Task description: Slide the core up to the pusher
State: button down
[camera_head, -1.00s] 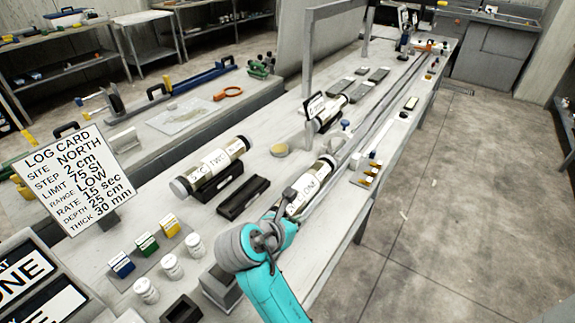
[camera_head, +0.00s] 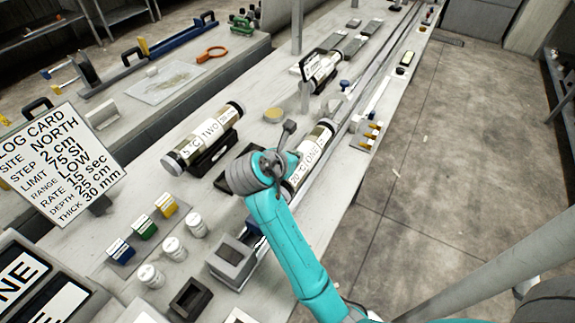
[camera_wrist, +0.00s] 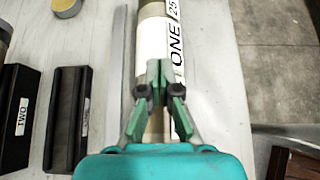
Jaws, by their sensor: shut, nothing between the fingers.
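The core labelled ONE (camera_head: 313,156) is a long tube with a white label, lying along the rail track on the bench. In the wrist view the core (camera_wrist: 152,40) runs away under my gripper (camera_wrist: 160,92). My gripper's green fingers are shut and empty, over the label's near part. I cannot tell whether the fingertips touch the core. In the head view my teal arm and grey wrist hide the fingers and the core's near end. I cannot make out the pusher for certain in either view.
The core labelled TWO (camera_head: 207,137) rests on a dark cradle to the left. An empty dark cradle (camera_wrist: 68,118) lies beside the track. A grey block (camera_head: 232,259), white jars (camera_head: 172,248) and coloured boxes (camera_head: 143,227) stand nearer. The log card (camera_head: 62,165) stands at left.

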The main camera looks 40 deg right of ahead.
aim_at(308, 148)
jog(key=d, duration=0.1)
jog(key=w+d, duration=0.1)
jog(key=d, duration=0.3)
jog(key=shift+w, duration=0.4)
jog(key=shift+s+a+f, duration=0.1)
jog(key=shift+a+f, duration=0.05)
jog(key=shift+f, duration=0.7)
